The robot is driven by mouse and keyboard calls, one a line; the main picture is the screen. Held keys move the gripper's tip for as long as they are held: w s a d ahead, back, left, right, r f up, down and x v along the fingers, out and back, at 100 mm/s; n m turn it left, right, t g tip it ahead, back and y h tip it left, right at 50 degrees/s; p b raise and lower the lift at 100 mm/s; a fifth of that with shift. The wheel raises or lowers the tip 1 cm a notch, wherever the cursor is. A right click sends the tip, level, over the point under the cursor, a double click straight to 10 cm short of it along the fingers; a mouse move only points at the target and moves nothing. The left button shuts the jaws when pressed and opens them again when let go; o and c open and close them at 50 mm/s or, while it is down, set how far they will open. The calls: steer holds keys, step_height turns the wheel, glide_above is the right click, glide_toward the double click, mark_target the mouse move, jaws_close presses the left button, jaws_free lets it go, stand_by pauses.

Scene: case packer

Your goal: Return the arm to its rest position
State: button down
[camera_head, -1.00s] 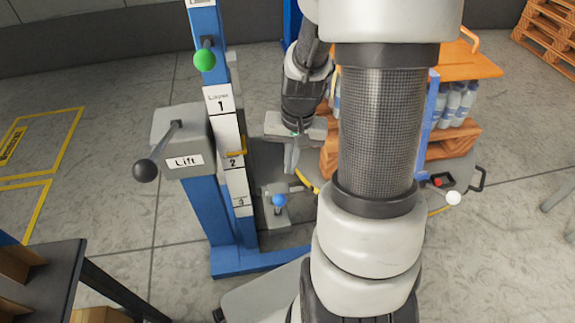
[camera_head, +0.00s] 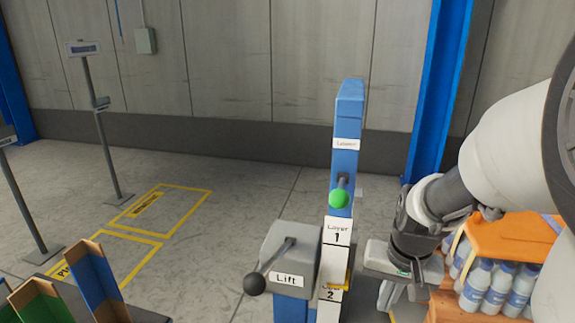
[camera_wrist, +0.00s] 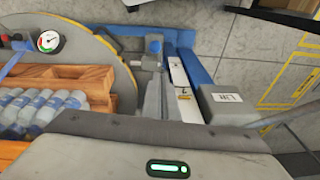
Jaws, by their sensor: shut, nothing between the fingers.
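My gripper (camera_head: 388,294) is shut and empty. In the head view it hangs fingers down just right of the blue lift column (camera_head: 346,130), with a gap visible at the level of its body. My arm comes in from the right edge. In the wrist view, the grey gripper body fills the bottom, and the white layer scale (camera_wrist: 178,75) and the grey Lift box (camera_wrist: 226,104) lie beyond it.
The Lift box (camera_head: 296,250) carries a black-knobbed lever, and a green knob (camera_head: 339,198) sits on the column. Water bottles (camera_head: 497,287) under an orange plate (camera_head: 510,240) stand close on the right. A gauge (camera_wrist: 46,41) shows in the wrist view.

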steer(key=s+a+r+n+t, duration=0.2)
steer(key=s+a+r, duration=0.25)
steer(key=r, duration=0.25)
steer(key=s+a+r+n+t, duration=0.2)
steer(key=s+a+r, duration=0.1)
steer(key=s+r, duration=0.35)
step_height(320, 180, up, 18)
steer(key=w+p, duration=0.1)
steer(key=p, duration=1.6)
steer(key=shift+d+g, duration=0.25)
steer(key=shift+g, duration=0.05)
